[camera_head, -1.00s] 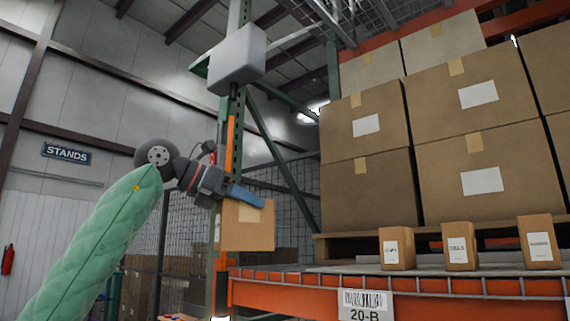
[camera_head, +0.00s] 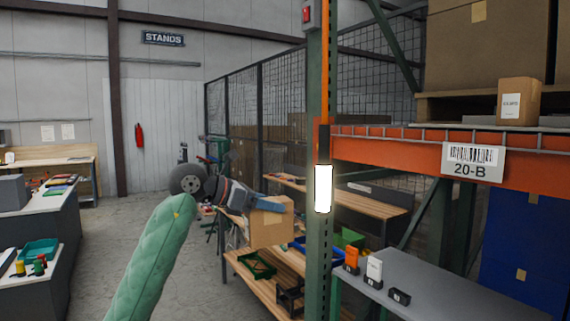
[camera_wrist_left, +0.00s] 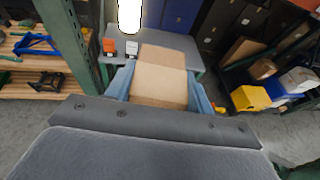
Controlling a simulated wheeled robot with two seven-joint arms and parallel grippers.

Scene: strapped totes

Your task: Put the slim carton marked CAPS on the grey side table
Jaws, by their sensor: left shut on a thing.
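A brown carton (camera_head: 270,230) hangs in my left gripper (camera_head: 268,204), whose blue fingers are shut on its sides. No printed mark shows on the carton's visible faces, so I cannot read whether it is CAPS. In the left wrist view the carton (camera_wrist_left: 160,82) sits between both fingers. The grey side table (camera_head: 425,296) is at the lower right, beyond the green rack post. In the left wrist view its top (camera_wrist_left: 180,42) lies beyond and below the carton, which is held clear of it. My right gripper is out of view.
Small black, white and orange items (camera_head: 374,272) stand along the table's left edge. The green post (camera_head: 318,250) and orange shelf beam (camera_head: 400,158) rise close by. Another labelled carton (camera_head: 519,102) is on the shelf. A wooden bench (camera_head: 278,296) stands left of the post.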

